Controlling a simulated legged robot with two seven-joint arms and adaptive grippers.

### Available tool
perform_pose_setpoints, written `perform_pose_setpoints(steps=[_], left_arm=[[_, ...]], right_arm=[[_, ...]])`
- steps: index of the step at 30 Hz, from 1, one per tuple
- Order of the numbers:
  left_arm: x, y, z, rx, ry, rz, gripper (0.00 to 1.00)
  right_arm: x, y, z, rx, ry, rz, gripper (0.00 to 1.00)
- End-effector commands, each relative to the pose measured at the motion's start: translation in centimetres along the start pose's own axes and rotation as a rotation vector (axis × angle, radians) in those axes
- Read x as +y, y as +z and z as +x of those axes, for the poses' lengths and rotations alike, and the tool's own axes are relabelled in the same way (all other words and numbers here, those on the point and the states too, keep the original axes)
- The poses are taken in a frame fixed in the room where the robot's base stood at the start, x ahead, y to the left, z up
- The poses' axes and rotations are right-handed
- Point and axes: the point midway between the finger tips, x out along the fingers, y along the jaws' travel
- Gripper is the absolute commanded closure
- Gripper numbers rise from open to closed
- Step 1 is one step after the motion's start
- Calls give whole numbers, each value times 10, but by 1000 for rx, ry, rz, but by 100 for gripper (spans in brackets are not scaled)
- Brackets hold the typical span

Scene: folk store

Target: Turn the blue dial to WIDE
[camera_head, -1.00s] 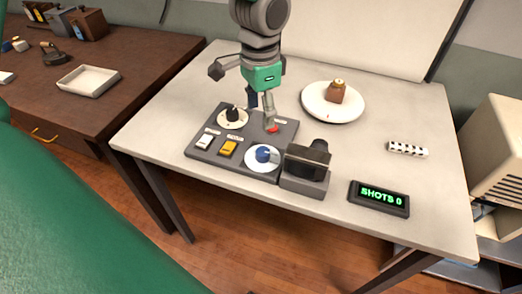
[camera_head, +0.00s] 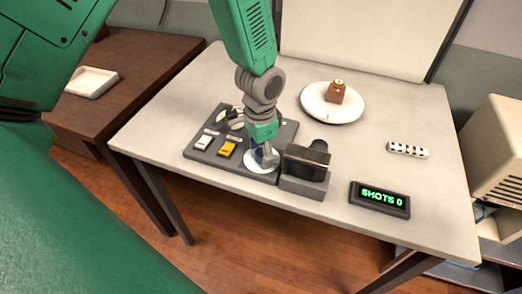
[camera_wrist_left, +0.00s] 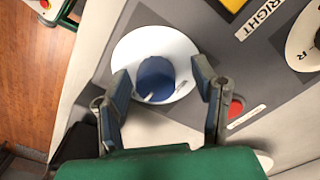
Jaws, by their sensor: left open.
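The blue dial (camera_wrist_left: 156,80) sits on a round white plate (camera_wrist_left: 186,52) on the grey control panel (camera_head: 198,152). A small light pointer mark shows on the dial at its lower left in the left wrist view. Small lettering on the white plate is too small to read. My left gripper (camera_wrist_left: 160,82) is open, with its two fingers on either side of the dial. It also shows in the head view (camera_head: 265,160), over the dial and hiding most of it. I cannot tell whether the fingers touch the dial. My right gripper is not in view.
A white switch (camera_head: 203,142), a yellow switch (camera_head: 227,149) and a red button (camera_wrist_left: 236,108) are on the panel. A black camera-like device (camera_head: 306,160) stands close right of the dial. A display (camera_head: 379,198) reads "SHOTS 0". A plate (camera_head: 318,112) holds a small brown item (camera_head: 336,92).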

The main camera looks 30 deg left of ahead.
Motion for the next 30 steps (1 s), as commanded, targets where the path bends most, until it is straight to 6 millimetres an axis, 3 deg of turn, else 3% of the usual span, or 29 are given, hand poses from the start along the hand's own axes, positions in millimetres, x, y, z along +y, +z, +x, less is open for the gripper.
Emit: perform_pose_setpoints(steps=[3,7,8,30], left_arm=[[1,-1,-1,0,-1,1,47],[0,-1,-1,0,0,1,93],[0,0,0,0,0,1,96],[0,1,0,-3,1,-18,96]], right_arm=[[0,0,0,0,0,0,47],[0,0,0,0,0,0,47],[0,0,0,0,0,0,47],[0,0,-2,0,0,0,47]])
